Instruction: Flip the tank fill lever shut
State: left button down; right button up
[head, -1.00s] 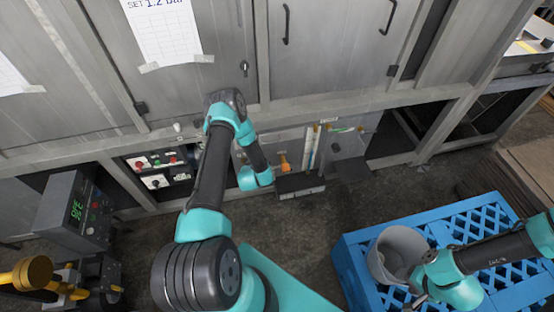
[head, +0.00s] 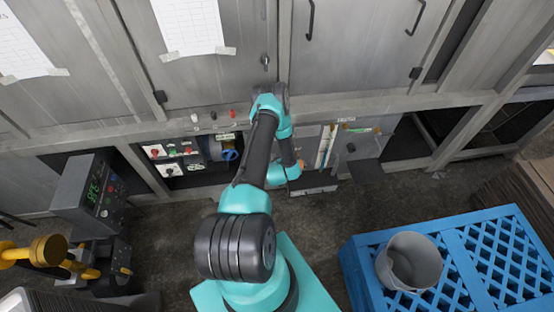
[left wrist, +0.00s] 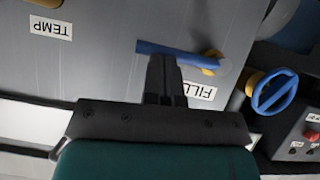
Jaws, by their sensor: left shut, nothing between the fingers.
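The blue fill lever (left wrist: 178,50) shows in the left wrist view, running left from its brass-coloured pivot, nearly level in the picture and slightly tilted. The upside-down FILL label (left wrist: 200,90) is just below it. My left gripper (left wrist: 163,60) is shut and empty, its fingertips at the lever's lower edge; I cannot tell whether they touch. In the head view my left arm reaches toward the low cabinet opening, and its fingers and the lever are hidden. My right gripper is not in view.
A blue handwheel (left wrist: 274,91) is right of the lever, beside a panel with a red knob (left wrist: 312,136). A TEMP label (left wrist: 51,28) is at the left of the grey tank face. A grey bucket (head: 410,262) stands on a blue pallet (head: 462,222).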

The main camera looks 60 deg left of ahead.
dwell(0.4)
pick_arm(q)
jog(key=w+a+r+v, duration=0.1)
jog(key=r+v, duration=0.1)
jog(key=v, duration=1.1)
jog(key=shift+a+r, duration=0.15)
jog(key=shift+r, duration=0.05)
jog(key=w+d+r+m+h, duration=0.2)
jog(key=d+m+h, duration=0.15)
jog(key=d, duration=0.45)
jog(key=w+d+r+m+h, duration=0.2)
jog(key=d+h, duration=0.2)
jog(key=d, duration=0.5)
jog(key=w+d+r+m+h, duration=0.2)
jog(key=w+d+h, duration=0.15)
jog(key=d, duration=0.45)
jog(key=s+d+r+m+g+h, duration=0.3)
jog(key=s+d, duration=0.3)
jog(key=d, duration=0.2)
jog(key=shift+d+r+m+g, duration=0.25)
jog(key=shift+r+m+g, duration=0.3)
jog(key=shift+r+g, duration=0.25)
